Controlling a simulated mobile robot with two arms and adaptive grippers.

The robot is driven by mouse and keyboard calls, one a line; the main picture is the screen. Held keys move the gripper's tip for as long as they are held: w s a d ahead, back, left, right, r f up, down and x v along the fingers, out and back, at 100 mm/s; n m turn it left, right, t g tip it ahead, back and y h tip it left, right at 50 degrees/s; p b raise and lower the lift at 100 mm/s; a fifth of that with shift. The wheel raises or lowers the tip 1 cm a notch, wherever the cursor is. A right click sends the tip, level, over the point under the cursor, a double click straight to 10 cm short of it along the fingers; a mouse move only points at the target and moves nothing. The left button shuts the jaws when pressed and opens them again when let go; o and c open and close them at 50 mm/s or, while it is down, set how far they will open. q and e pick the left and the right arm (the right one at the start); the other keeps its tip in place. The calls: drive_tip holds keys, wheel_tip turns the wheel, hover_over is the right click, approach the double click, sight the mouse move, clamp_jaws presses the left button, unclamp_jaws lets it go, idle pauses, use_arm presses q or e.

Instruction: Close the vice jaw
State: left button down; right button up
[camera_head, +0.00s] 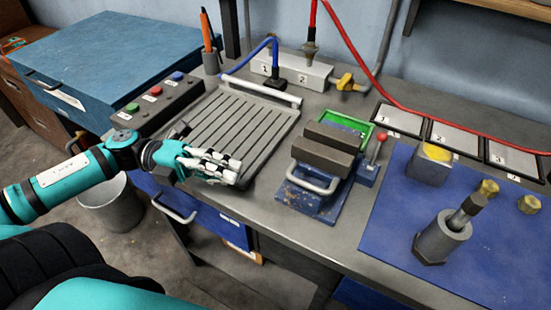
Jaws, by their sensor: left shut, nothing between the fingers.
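The vice (314,196) stands on the grey workbench, right of the middle, on a blue base. Its two brown jaw blocks show: the rear jaw (331,137) and the front jaw (321,157), with a narrow gap between them that is hard to judge. A silver handle bar (311,185) is on the vice's front side. My left gripper (236,171) is shut and empty. It is over the front edge of the slotted plate, to the left of the vice and apart from it. My right gripper is not in view.
The slotted plate (226,118) lies left of the vice. A red-knobbed lever (376,152) stands close on its right. A blue mat (391,234) carries a metal cylinder (441,240) and brass parts. A button box (157,101) is at the left; the bench's front edge is near.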

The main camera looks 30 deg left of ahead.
sight(291, 179)
use_arm(q)
drive_tip(key=x, duration=0.4)
drive_tip(key=shift+w, duration=0.1)
drive_tip(key=d, duration=0.1)
drive_tip(key=w+d, duration=0.1)
drive_tip(key=shift+w+d, duration=0.2)
drive_tip(key=shift+d, duration=0.15)
drive_tip(key=shift+w, duration=1.7)
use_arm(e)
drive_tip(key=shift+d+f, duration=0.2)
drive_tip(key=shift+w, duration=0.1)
